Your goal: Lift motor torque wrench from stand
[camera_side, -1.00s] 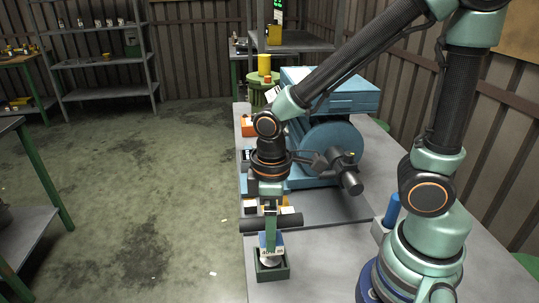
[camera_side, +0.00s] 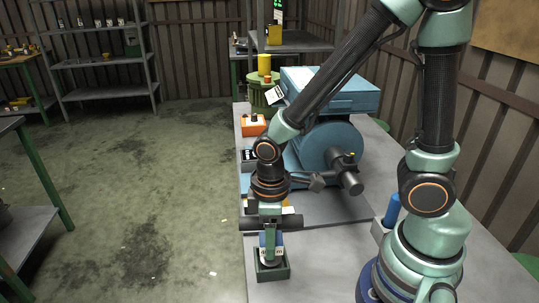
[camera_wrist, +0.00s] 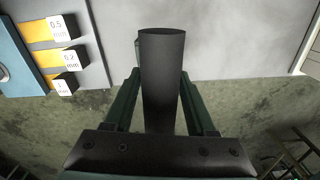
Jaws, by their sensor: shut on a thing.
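The motor torque wrench has a thick black cylindrical crossbar (camera_side: 253,222), lying level in the side view, over a blue and white lower part. Its lower end sits in a small dark green open-topped stand (camera_side: 272,274) at the table's front end. My gripper (camera_side: 270,252) points straight down over the stand, with its green fingers around the wrench. The black crossbar (camera_wrist: 163,80) runs between both fingers in the wrist view, where my gripper (camera_wrist: 160,75) is shut on it. The wrench's lower tip is hidden inside the stand.
A big blue motor (camera_side: 332,148) with a dark shaft stands behind on the bench. Yellow gauge strips marked 0.5 mm (camera_wrist: 60,28) and 0.2 mm (camera_wrist: 68,57) lie close by. An orange box (camera_side: 253,126) is further back. The bench (camera_side: 320,262) right of the stand is clear.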

